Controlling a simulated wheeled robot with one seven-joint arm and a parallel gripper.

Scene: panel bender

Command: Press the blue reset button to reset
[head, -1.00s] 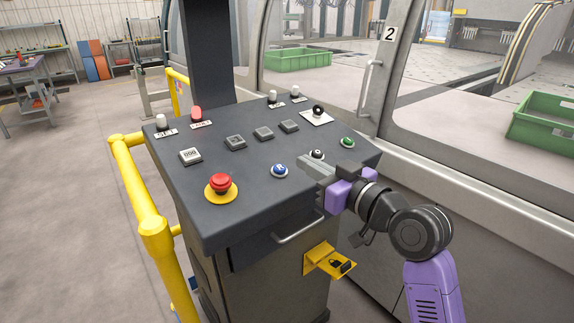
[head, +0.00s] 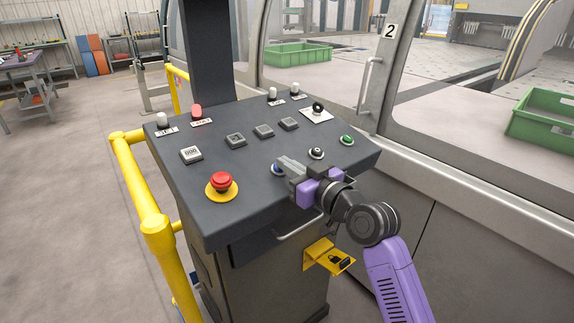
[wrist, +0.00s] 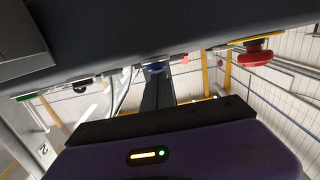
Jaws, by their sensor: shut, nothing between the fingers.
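The blue reset button (head: 276,169) is on the sloped dark control panel (head: 240,190), partly hidden behind my fingertips in the head view. My gripper (head: 284,163) is shut and empty, its tips right at the button. In the wrist view the blue button (wrist: 156,68) shows just past the ends of the shut fingers (wrist: 157,80). I cannot tell whether the tips touch the button.
A red emergency stop (head: 221,183) on a yellow base is left of my gripper. A black button (head: 316,153) and a green button (head: 347,140) are to its right. Grey square buttons (head: 263,132) are behind. A yellow railing (head: 140,190) runs along the left.

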